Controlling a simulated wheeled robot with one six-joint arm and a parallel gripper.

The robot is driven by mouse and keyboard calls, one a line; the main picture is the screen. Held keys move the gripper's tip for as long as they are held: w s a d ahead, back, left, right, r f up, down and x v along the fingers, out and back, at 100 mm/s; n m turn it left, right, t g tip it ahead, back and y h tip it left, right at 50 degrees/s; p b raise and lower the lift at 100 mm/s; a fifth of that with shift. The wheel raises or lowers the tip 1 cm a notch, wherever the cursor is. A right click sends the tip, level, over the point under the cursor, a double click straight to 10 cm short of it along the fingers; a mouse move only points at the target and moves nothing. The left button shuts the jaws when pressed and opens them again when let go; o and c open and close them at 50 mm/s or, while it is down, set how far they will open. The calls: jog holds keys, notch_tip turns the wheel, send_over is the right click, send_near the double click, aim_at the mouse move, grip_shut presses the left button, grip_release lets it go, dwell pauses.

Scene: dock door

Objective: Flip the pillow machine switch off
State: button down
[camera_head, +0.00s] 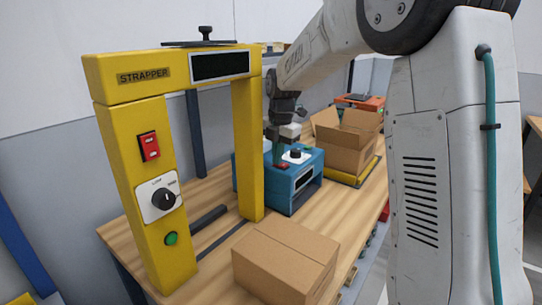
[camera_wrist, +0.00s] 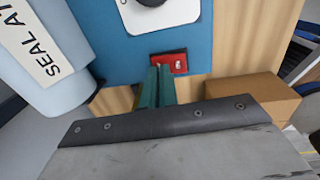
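The blue pillow machine (camera_head: 300,192) stands on the wooden bench behind the yellow strapper frame. Its red switch (camera_head: 282,166) sits low on the machine's top, near the edge. In the wrist view the red switch (camera_wrist: 181,62) shows a white mark on its right part; its left part is partly covered by my fingertips. My gripper (camera_head: 277,160) points down at the switch from above. In the wrist view its teal fingers (camera_wrist: 159,70) lie side by side, shut with nothing between them. The tips are at the switch; I cannot tell whether they touch it.
The yellow strapper (camera_head: 120,130) has its own red switch (camera_head: 149,146), a dial (camera_head: 163,198) and a green button (camera_head: 171,239). A closed carton (camera_head: 285,258) lies in front; an open carton (camera_head: 345,145) stands behind right. A white film roll (camera_wrist: 50,60) flanks the machine.

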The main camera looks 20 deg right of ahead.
jog(key=shift+s+d+f, duration=0.1)
jog(key=shift+s, duration=0.2)
jog(key=shift+s+d, duration=0.4)
jog(key=shift+s, duration=0.15)
notch_tip(320, 180, up, 14)
jog(key=s, duration=0.1)
jog(key=shift+s+d, duration=0.2)
jog(key=shift+d, duration=0.2)
dwell(0.5)
